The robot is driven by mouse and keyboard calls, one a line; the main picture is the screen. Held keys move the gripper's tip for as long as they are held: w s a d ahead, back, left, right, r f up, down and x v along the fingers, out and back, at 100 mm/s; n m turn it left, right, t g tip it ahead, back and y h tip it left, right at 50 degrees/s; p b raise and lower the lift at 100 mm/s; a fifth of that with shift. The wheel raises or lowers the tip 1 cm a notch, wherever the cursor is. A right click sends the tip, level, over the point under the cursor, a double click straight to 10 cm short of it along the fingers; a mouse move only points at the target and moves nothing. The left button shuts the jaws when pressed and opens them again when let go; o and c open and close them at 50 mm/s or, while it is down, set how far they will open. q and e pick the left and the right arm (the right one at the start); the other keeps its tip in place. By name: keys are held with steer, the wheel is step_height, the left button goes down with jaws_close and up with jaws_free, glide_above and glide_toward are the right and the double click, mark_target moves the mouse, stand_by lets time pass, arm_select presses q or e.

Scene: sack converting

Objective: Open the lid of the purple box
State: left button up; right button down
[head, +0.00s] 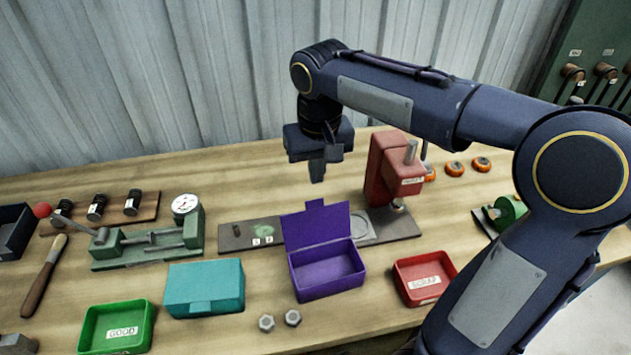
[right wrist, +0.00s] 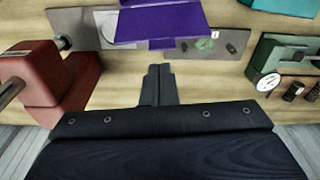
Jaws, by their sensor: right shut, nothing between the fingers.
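The purple box (head: 327,272) stands on the bench near the middle in the head view. Its lid (head: 316,224) is up, tilted back on the far side, and the box's inside shows empty. The raised lid also shows at the top of the right wrist view (right wrist: 160,22). My right gripper (head: 317,172) is shut and empty, above and behind the lid, apart from it. Its closed fingers also show in the right wrist view (right wrist: 158,84). My left gripper is not in view.
A teal box (head: 204,288) with its lid shut stands left of the purple box. A red SCRAP tray (head: 424,279) is to the right, a green GOOD tray (head: 115,327) at front left. A red press (head: 390,170) stands close to my right gripper. Two nuts (head: 267,323) lie in front.

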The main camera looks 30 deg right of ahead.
steer(key=shift+s+r, duration=0.15)
steer(key=shift+r, duration=0.25)
